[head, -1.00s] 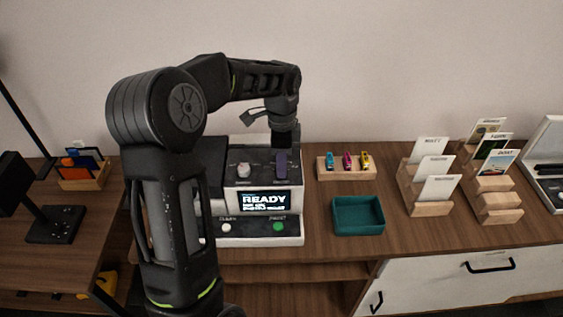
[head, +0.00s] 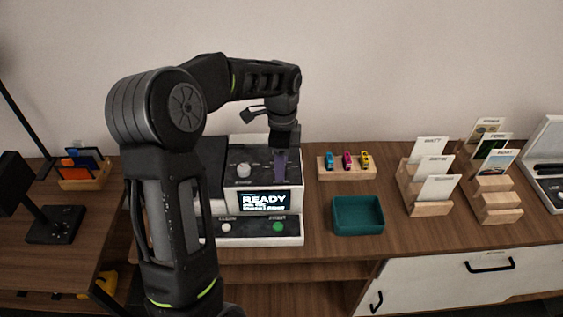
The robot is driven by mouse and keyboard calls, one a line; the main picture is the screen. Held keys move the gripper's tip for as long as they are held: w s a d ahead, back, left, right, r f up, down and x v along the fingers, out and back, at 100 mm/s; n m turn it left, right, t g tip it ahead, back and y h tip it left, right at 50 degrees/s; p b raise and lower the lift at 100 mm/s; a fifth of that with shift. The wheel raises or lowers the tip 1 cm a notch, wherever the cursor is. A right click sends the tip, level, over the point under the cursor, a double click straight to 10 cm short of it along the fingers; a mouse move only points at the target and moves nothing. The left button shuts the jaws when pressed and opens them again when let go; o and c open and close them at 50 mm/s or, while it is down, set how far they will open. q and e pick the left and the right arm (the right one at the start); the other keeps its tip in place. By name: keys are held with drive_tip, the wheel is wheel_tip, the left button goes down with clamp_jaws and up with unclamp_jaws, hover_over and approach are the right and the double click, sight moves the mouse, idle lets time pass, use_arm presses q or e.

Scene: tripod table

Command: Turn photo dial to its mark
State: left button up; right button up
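The grey and white booth machine (head: 290,228) stands on the table, its lit screen (head: 265,201) reading "READY". A pale round dial (head: 243,170) shows on the left of its sloped top panel, with a small label below that I cannot read. My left gripper (head: 281,166) points down over the right side of this panel, above another small label. Any mark is too small to make out. My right gripper is not in view.
A white button (head: 226,227) and a green button (head: 278,227) are on the machine's front. To the right are a wooden block with small coloured items (head: 346,174), an empty teal tray (head: 358,229) and wooden card holders (head: 432,208). My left arm covers the machine's left side.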

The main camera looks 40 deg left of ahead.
use_arm(q)
wheel_tip(320, 180, up, 8)
drive_tip(key=shift+w+f+b, duration=0.1)
drive_tip(key=shift+b, duration=0.45)
idle(0.7)
